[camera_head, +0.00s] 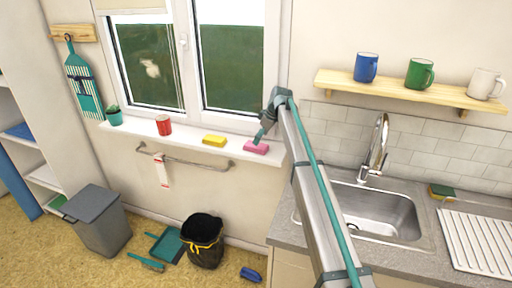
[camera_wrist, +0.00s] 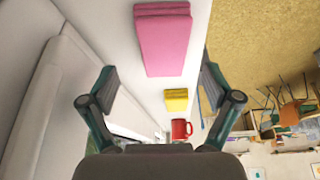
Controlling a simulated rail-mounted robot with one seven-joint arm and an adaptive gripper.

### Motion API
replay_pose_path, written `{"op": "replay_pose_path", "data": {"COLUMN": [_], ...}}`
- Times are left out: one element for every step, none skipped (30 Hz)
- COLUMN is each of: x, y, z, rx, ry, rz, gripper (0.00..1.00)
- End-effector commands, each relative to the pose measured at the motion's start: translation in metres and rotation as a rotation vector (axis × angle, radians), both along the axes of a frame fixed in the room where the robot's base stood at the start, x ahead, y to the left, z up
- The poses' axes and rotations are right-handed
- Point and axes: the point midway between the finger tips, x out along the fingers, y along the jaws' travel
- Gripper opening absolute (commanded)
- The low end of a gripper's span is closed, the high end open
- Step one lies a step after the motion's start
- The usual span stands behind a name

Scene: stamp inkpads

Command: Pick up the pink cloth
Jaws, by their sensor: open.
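The pink cloth (camera_head: 256,147) lies folded on the white windowsill, near its right end. In the wrist view the pink cloth (camera_wrist: 163,40) shows as a stacked block at the top middle. My gripper (camera_head: 262,133) is just above the cloth in the head view. In the wrist view my gripper (camera_wrist: 158,80) has its two fingers wide apart, with nothing between them. The cloth lies beyond the fingertips, roughly in line with the gap. I cannot tell the exact height of the fingers over it.
The window (camera_head: 190,60) is behind. A towel rail (camera_head: 190,162) runs below. The sink (camera_head: 380,210) and mug shelf (camera_head: 400,90) are to the right.

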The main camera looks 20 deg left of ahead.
Motion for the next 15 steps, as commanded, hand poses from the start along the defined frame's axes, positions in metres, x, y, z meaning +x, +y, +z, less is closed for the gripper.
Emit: {"op": "replay_pose_path", "data": {"x": [-0.002, -0.003, -0.004, -0.004, -0.005, -0.005, -0.004, -0.004, -0.004, -0.004, -0.004, -0.004, -0.004, -0.004, -0.004], "y": [0.002, 0.003, 0.005, 0.007, 0.009, 0.011, 0.013, 0.014, 0.015, 0.016, 0.016, 0.017, 0.017, 0.017, 0.017], "z": [-0.004, -0.007, -0.012, -0.015, -0.019, -0.025, -0.029, -0.032, -0.036, -0.038, -0.039, -0.04, -0.041, -0.041, -0.041], "rx": [-0.001, -0.002, -0.001, -0.001, -0.001, -0.002, -0.001, -0.001, -0.001, -0.001, -0.001, 0.0, 0.0, 0.0, 0.0], "ry": [0.002, 0.002, 0.002, 0.002, 0.002, 0.002, 0.002, 0.001, 0.001, 0.0, 0.0, 0.0, 0.0, 0.0, 0.0], "rz": [0.001, 0.001, 0.001, 0.001, 0.001, 0.0, 0.0, -0.001, -0.001, 0.0, 0.0, 0.0, 0.0, 0.0, 0.0], "gripper": [0.89, 0.89, 0.89, 0.89, 0.89, 0.89, 0.89, 0.89, 0.89, 0.89, 0.89, 0.89, 0.89, 0.89, 0.89]}}
